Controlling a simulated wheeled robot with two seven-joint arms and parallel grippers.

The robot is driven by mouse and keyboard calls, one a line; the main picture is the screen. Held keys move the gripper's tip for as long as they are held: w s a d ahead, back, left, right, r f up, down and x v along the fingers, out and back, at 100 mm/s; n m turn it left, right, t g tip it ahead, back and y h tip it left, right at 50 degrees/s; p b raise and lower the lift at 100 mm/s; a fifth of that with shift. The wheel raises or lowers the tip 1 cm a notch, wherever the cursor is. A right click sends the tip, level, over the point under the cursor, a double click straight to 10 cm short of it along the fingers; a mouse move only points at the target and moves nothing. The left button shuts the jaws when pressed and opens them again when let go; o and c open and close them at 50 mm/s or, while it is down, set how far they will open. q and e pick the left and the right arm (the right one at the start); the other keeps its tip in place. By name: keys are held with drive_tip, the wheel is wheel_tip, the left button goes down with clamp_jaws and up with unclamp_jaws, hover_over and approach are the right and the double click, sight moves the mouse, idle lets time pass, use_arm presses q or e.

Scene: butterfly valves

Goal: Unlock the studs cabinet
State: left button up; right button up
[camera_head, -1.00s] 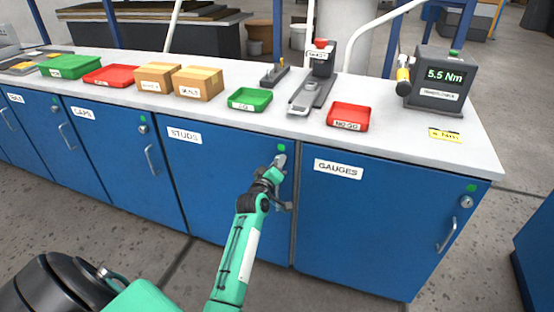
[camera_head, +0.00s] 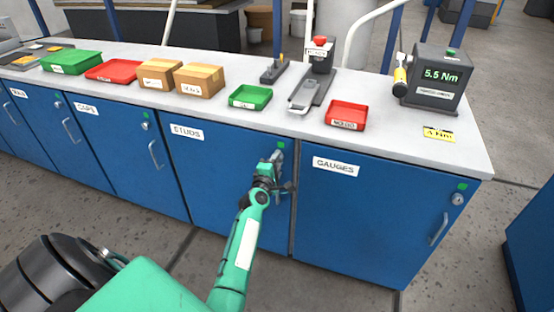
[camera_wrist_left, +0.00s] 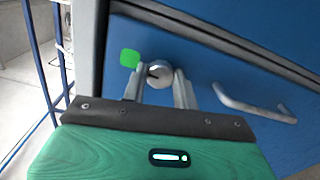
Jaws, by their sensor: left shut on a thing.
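The studs cabinet (camera_head: 215,180) is a blue door labelled STUDS under the worktop, and it looks closed. Its round silver lock (camera_wrist_left: 158,75) sits beside a green square mark (camera_wrist_left: 129,58) in the left wrist view. My left gripper (camera_head: 276,158) is at the door's upper right corner and hides the lock in the head view. In the left wrist view its two fingers (camera_wrist_left: 160,85) stand on either side of the lock, shut on it. The studs door handle (camera_wrist_left: 253,104) is clear of the fingers. My right gripper is not in view.
The gauges cabinet (camera_head: 375,220) is close on the right and the caps cabinet (camera_head: 120,150) on the left; both look closed. The worktop (camera_head: 225,120) above carries trays, boxes and a torque display (camera_head: 437,78). The floor in front is open.

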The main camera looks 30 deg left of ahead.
use_arm(q)
drive_tip(key=shift+n, duration=0.5)
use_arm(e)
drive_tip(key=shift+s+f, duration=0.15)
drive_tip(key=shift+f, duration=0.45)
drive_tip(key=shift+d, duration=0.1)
use_arm(q)
drive_tip(key=o, duration=1)
drive_tip(key=v, duration=1.4)
drive_tip(key=shift+a, duration=0.1)
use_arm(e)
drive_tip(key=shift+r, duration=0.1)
